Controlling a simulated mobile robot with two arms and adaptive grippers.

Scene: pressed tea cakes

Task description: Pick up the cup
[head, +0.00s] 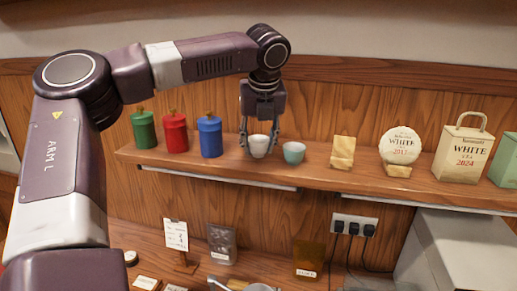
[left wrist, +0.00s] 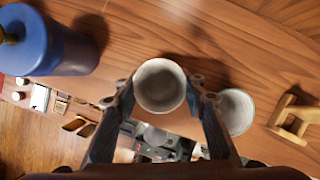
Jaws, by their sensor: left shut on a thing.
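A small white cup (head: 259,146) is on the wooden shelf, between the fingers of my left gripper (head: 260,143). In the left wrist view the white cup (left wrist: 160,86) shows from above, upright and empty, with a finger of the left gripper (left wrist: 160,100) on each side. The left gripper is shut on this cup. I cannot tell whether the cup touches the shelf or is slightly above it. A pale green cup (head: 294,152) stands just to the right; it also shows in the left wrist view (left wrist: 236,111), close to the right finger. My right gripper is not in view.
On the shelf (head: 320,172), blue (head: 210,137), red (head: 175,133) and green (head: 144,129) canisters stand left. A wood wall is behind; a lower counter holds small items.

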